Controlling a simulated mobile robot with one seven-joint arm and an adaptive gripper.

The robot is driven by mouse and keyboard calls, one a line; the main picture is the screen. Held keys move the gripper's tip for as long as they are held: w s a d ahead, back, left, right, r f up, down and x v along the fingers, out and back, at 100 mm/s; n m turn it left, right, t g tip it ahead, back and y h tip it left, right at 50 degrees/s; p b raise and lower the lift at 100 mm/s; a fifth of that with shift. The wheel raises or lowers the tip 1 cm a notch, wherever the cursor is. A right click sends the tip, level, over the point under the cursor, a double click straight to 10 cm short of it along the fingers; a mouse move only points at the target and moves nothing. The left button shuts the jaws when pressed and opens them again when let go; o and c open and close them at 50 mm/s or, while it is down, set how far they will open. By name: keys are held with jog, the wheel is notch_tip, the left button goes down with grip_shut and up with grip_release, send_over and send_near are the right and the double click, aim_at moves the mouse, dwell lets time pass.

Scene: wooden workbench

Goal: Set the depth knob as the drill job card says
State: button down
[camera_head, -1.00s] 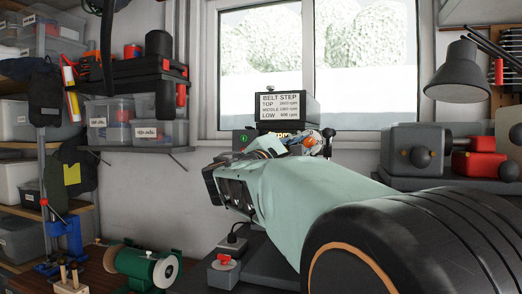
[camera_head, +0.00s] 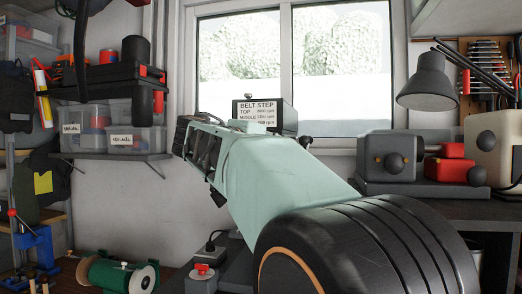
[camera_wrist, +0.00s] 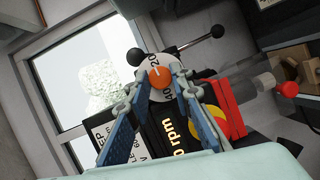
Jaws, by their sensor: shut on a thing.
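The drill head (camera_head: 288,112) stands before the window with its "BELT STEP" chart, whose lower lines are partly covered by my arm. In the wrist view, the depth knob (camera_wrist: 160,74) has an orange centre with a pale mark, set against a white dial (camera_wrist: 155,58) where "20" and part of "40" can be read. My gripper (camera_wrist: 156,92) is shut on the knob, with a finger on each side. The rpm display (camera_wrist: 177,138) is partly hidden, its number unclear. My arm hides gripper and knob in the head view. I cannot make out the job card.
A lever with a black ball (camera_wrist: 217,31) sticks out beside the dial. A red-and-yellow switch (camera_wrist: 213,115) is close to the right finger. A grey lamp (camera_head: 428,82) and grey machine (camera_head: 388,156) stand right. Bins (camera_head: 135,138) fill a left shelf.

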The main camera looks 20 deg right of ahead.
jog(key=shift+m, duration=0.3)
dwell(0.4)
jog(key=c, duration=1.7)
grip_release()
jog(key=v, duration=1.2)
jog(key=shift+r, duration=0.2)
jog(key=shift+w+f, duration=0.1)
